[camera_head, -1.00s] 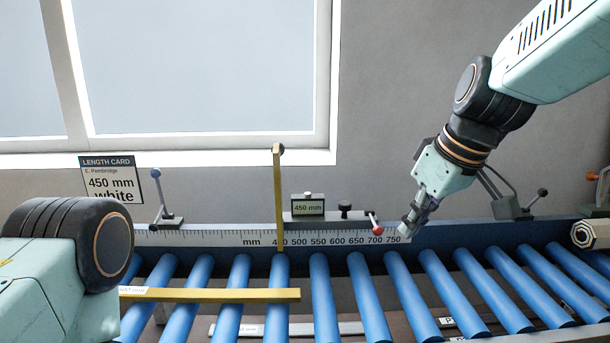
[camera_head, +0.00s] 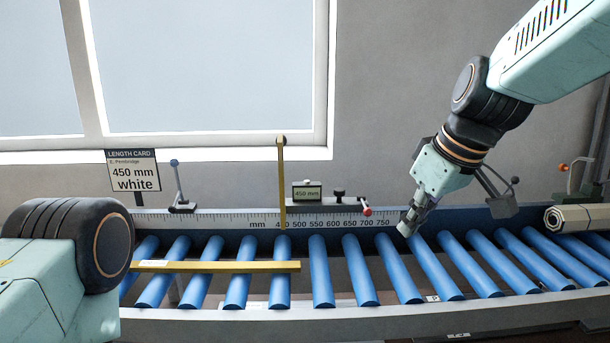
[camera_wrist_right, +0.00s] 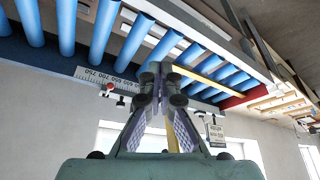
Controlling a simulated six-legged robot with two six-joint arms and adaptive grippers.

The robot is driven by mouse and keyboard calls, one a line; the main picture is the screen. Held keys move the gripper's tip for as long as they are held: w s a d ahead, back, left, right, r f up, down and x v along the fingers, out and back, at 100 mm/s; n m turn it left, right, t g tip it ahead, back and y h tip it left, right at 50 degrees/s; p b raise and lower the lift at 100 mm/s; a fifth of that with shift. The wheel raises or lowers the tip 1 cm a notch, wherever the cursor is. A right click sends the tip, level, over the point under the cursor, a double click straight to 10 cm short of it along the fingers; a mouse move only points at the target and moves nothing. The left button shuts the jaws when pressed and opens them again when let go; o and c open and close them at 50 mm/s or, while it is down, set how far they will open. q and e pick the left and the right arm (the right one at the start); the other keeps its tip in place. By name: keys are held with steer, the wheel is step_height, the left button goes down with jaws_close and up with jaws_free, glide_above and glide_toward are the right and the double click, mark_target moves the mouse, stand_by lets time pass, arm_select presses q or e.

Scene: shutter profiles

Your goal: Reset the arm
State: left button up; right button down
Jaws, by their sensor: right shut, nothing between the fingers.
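My right gripper (camera_head: 407,229) hangs from the right arm in front of the long ruler, near its high-number end. Its fingers are shut and empty, and they also show together in the right wrist view (camera_wrist_right: 160,78). My left arm's rounded joint is at the left edge in the head view; its gripper is out of the picture. A yellow profile (camera_head: 215,267) lies across several blue rollers, its left end behind my left arm. An upright yellow bar (camera_head: 281,190) stands at the ruler (camera_head: 235,219).
The blue roller conveyor (camera_head: 355,271) runs across the front, with a pale front rail (camera_head: 400,318). A stop block (camera_head: 306,190) reading 450 mm has a red-knobbed lever (camera_head: 367,211). A length card (camera_head: 133,172) stands left; rolled pale material (camera_head: 580,217) lies right.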

steer(key=w+d+f+m+t+h, duration=0.2)
steer(key=w+d+f+m+t, duration=0.2)
steer(key=w, duration=0.1)
steer(key=s+d+f+m+g+b, duration=0.1)
steer(key=s+f+b, duration=0.3)
steer(key=f, duration=0.9)
steer(key=s+d+f+m+b, duration=0.1)
steer(key=s+d+f+b, duration=0.15)
steer(key=f, duration=1.05)
steer(key=s+a+f+g+b, duration=0.1)
steer(key=s+f+g+b, duration=0.6)
steer(key=s+f, duration=2.3)
steer(key=s+b, duration=0.2)
steer(key=b, duration=0.2)
steer(key=shift+s+a+m+b, duration=0.2)
steer(key=shift+s+m+b, duration=0.1)
steer(key=shift+m, duration=0.1)
steer(key=shift+f, duration=0.1)
